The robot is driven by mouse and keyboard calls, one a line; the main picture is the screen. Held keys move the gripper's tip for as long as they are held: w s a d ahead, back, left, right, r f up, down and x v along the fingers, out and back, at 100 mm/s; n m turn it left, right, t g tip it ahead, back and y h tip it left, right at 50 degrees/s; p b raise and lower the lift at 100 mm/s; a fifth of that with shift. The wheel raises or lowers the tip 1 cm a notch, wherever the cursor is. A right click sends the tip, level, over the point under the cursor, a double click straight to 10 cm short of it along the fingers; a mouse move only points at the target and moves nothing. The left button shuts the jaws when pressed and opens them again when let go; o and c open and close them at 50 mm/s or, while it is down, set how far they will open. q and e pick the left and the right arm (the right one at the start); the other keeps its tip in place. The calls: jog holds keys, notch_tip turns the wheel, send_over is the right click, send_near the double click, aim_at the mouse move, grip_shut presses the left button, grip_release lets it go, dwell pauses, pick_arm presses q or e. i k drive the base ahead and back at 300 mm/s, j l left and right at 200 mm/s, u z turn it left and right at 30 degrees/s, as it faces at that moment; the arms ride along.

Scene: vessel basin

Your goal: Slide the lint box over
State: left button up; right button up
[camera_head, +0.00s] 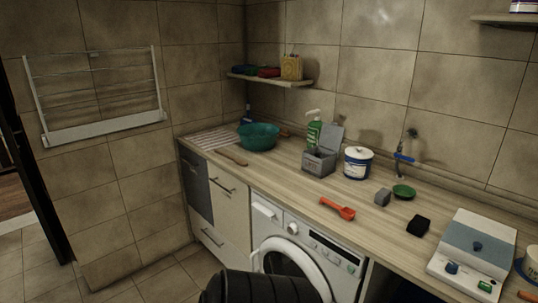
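A small grey box (319,163) with its lid raised stands on the wooden counter (270,175), left of the middle of its length. I take it to be the lint box, though no label can be read. Its inside is too small and dark to make out. A green pump bottle (313,133) stands right behind it, partly hidden by it. Neither of my grippers is in view, and nothing touches the box from my side.
A white-and-blue tub (357,163) stands just right of the box. A red scoop (338,208) lies in front, near the counter edge. A teal basin (259,137) and a wooden brush (231,157) are left. A grey block (382,197) and green dish (404,191) lie right.

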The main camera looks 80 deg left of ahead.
aim_at(319, 168)
jog(key=u, duration=2.3)
jog(key=z, duration=0.45)
jog(key=i+j, duration=0.05)
